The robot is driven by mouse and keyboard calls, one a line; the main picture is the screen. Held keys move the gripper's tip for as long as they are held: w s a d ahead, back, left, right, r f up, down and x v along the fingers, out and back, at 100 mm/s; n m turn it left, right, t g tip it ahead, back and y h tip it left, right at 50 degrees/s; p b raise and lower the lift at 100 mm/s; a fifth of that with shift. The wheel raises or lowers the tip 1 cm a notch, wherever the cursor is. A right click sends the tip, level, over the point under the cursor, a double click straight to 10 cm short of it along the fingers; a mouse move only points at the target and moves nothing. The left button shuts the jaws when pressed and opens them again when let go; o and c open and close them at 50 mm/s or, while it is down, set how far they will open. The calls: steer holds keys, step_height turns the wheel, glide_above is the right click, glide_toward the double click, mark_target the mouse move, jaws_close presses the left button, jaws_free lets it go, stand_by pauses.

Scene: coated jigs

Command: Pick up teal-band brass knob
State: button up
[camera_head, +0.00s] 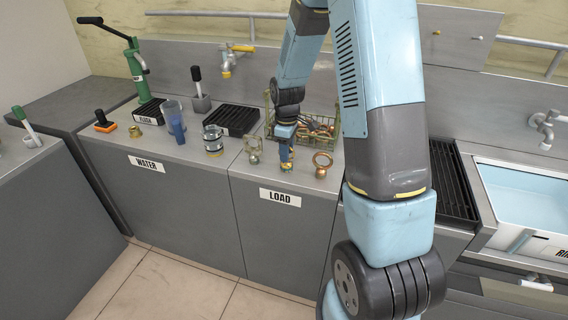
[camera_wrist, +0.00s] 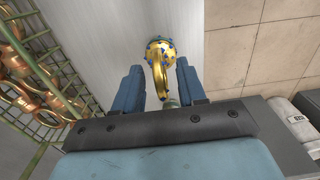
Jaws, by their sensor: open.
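My gripper (camera_head: 286,158) points down over the counter section labelled LOAD. In the wrist view its two blue fingers (camera_wrist: 157,72) are apart, one on each side of a brass piece. This piece has a round, blue-speckled knob (camera_wrist: 160,49) and a curved golden hook (camera_wrist: 159,79) reaching back between the fingers. In the head view only a small part of the brass piece (camera_head: 287,168) shows below the fingers.
A wire basket (camera_head: 268,121) of copper and brass parts stands close behind my gripper; its mesh (camera_wrist: 62,57) is at the left of the wrist view. A ringed piece (camera_head: 253,150) stands left, a copper ring piece (camera_head: 323,162) right. The counter's front edge is near.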

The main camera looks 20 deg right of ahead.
steer(key=shift+f, duration=0.5)
steer(key=shift+c, duration=0.4)
jaws_close()
